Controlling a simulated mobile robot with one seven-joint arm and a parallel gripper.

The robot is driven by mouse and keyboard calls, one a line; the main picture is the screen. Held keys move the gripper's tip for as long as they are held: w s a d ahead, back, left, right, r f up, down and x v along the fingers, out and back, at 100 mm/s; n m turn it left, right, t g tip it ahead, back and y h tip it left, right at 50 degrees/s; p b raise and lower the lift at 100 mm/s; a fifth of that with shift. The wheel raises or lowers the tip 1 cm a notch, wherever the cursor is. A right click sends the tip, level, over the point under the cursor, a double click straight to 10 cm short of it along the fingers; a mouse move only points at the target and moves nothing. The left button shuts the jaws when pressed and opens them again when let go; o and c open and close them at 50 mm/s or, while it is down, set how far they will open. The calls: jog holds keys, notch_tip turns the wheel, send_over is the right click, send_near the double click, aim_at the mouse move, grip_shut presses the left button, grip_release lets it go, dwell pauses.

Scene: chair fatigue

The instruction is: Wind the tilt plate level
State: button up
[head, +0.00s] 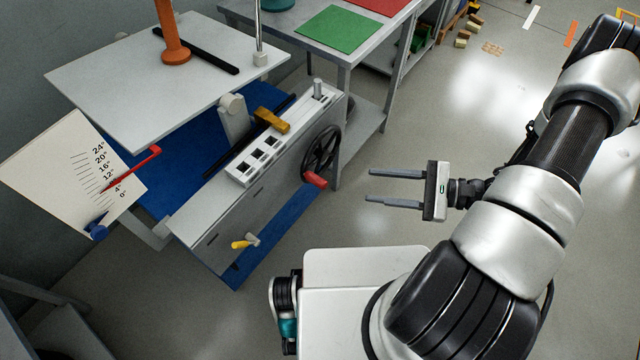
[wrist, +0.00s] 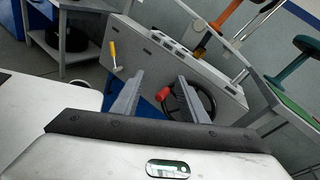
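The grey tilt plate (head: 140,95) sits tilted on a blue-based machine at the upper left in the head view. A black handwheel (head: 333,150) with a red handle (head: 315,180) is on the machine's side panel. A white dial board (head: 70,175) marked 0° to 24° has a red pointer (head: 140,163) crossing its lower half; the exact reading is unclear. My gripper (head: 369,186) is open and empty, apart from and right of the red handle. In the wrist view the red handle (wrist: 163,94) appears between my open fingers (wrist: 160,76).
An orange post (head: 172,40) and black bar (head: 208,50) are on the plate. A yellow-handled lever (head: 242,243) sticks out low on the panel. A table with a green mat (head: 338,28) stands behind.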

aim_at(326, 186)
notch_tip(326, 186, down, 13)
jog(key=s+m+t+h+b, duration=0.1)
jog(key=s+m+t+b, duration=0.15)
jog(key=m+t, duration=0.45)
jog(key=x, duration=0.6)
jog(key=b+x, duration=0.1)
jog(key=x, duration=1.1)
jog(key=shift+w+d+f, duration=0.1)
jog(key=shift+w+d, duration=0.15)
jog(key=shift+w, duration=0.15)
grip_shut()
